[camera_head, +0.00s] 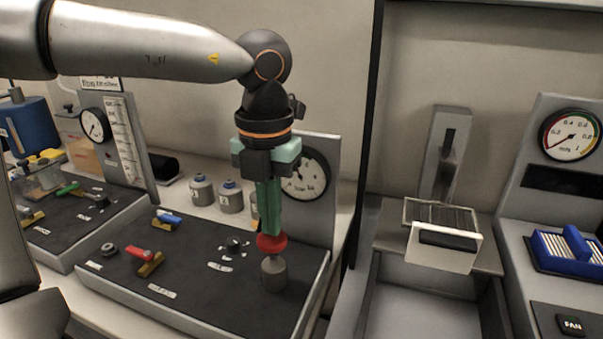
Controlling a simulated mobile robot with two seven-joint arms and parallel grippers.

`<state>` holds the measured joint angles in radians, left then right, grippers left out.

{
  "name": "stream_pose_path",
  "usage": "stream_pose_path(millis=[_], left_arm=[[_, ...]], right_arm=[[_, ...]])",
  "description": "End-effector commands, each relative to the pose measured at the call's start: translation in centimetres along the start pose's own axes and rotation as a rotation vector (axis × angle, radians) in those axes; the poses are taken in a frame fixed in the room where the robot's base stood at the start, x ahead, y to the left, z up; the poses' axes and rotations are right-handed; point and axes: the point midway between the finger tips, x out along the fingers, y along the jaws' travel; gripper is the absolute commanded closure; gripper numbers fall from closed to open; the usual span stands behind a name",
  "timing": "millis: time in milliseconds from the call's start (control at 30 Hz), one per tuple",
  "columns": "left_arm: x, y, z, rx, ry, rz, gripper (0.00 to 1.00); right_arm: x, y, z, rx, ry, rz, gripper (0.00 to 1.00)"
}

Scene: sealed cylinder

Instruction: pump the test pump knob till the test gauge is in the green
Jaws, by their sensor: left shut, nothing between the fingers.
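A red pump knob (271,244) sits on a short grey cylinder (273,275) at the front right of a dark-topped panel. My left gripper (269,233) points straight down, with its green fingers shut and empty. Its fingertips are at the top of the red knob; whether they touch it I cannot tell. A round white gauge (313,180) is on the upright grey board behind. The gripper hides its left part. I cannot make out a green zone or a clear needle reading. My right gripper is not in view.
The panel (200,262) also carries a red lever (138,252), a blue lever (168,217) and a black knob (234,243). Grey canisters (202,190) stand behind it. Another gauge panel (95,125) is at left. At right are a wire basket (440,215) and a coloured-scale gauge (570,134).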

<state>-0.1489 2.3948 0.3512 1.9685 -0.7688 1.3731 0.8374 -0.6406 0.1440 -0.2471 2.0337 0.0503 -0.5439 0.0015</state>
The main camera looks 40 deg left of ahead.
Motion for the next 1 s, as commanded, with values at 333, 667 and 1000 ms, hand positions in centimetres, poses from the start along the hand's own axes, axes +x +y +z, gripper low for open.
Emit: stream_pose_path(millis=[333, 667, 1000], left_arm=[[0.0, 0.0, 0.0, 0.0, 0.0, 0.0, 1.0], [1.1, 0.0, 0.0, 0.0, 0.0, 0.0, 1.0], [3.1, 0.0, 0.0, 0.0, 0.001, 0.0, 1.0]], right_arm=[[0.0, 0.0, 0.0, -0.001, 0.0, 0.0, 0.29], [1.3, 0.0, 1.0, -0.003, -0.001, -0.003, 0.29], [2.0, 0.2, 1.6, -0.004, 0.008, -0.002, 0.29]])
